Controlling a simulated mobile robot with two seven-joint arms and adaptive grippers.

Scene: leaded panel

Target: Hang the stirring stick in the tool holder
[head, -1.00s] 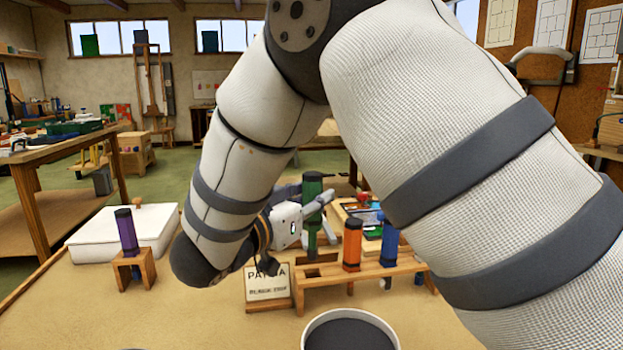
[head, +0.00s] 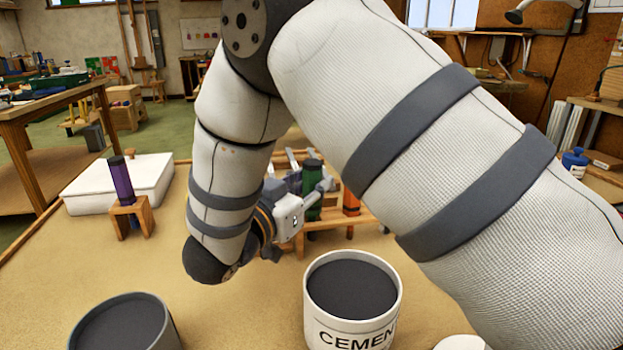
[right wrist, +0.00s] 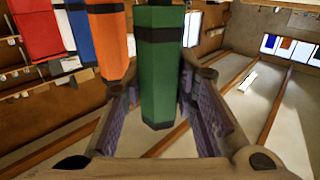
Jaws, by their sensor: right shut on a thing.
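My right gripper (head: 308,196) is shut on a green tool handle (head: 313,172) with a dark band. In the right wrist view the green handle (right wrist: 162,75) stands between my two fingers. The wooden tool holder (head: 345,219) is beside and behind it, partly hidden by my right arm. I cannot tell whether the green tool rests in the holder or is lifted clear. An orange handle (head: 351,201) stands in the holder, and it also shows in the right wrist view (right wrist: 112,40). No label shows which tool is the stirring stick. My left gripper is not in view.
A purple handle (head: 121,181) stands in a small wooden stand (head: 131,218) at the left, before a white lidded box (head: 77,190). A white cement tub (head: 352,300) and a grey tub (head: 125,325) stand in front. The tabletop between them is bare.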

